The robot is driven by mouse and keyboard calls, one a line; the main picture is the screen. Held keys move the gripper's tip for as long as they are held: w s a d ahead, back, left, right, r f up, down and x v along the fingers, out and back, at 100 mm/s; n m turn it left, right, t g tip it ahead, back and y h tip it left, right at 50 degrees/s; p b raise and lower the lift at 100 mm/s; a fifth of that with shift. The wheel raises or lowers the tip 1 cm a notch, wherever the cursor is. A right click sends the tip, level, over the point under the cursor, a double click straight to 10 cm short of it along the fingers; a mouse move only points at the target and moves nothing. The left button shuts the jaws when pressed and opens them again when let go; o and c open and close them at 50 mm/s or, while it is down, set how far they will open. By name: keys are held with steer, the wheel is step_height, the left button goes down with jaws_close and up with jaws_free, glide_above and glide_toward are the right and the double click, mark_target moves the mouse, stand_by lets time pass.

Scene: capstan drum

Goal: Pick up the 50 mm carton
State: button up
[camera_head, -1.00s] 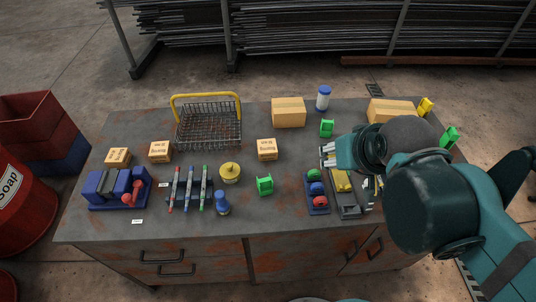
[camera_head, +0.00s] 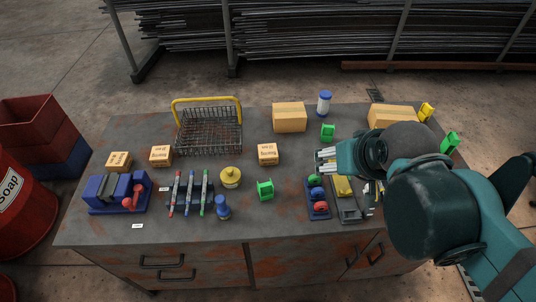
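Three small tan cartons with dark print stand on the bench: one at the far left (camera_head: 119,162), one beside it (camera_head: 160,156), and one near the middle (camera_head: 268,154). Their print is too small to read, so I cannot tell which is the 50 mm carton. My gripper (camera_head: 324,161) is right of the middle carton, apart from it, with its pale fingers pointing left. The fingers look spread with a gap between them, and nothing shows in them. My arm covers part of the bench's right side.
Larger cartons stand at the back middle (camera_head: 289,118) and back right (camera_head: 391,114). A yellow pot (camera_head: 231,177), green bracket (camera_head: 265,190), marker rack (camera_head: 189,193) and blue-red device (camera_head: 117,193) stand in front.

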steer(key=n+g+p, duration=0.7)
steer(key=n+p, duration=0.4)
steer(key=n, duration=0.7)
glide_above(268, 151)
steer(key=f, duration=1.1)
steer(key=shift+s+d, duration=0.15)
steer(key=shift+d, duration=0.1)
steer(key=shift+a+f+n, duration=0.3)
steer(key=shift+a+f, duration=0.05)
steer(key=shift+f, duration=0.3)
steer(key=shift+f, duration=1.3)
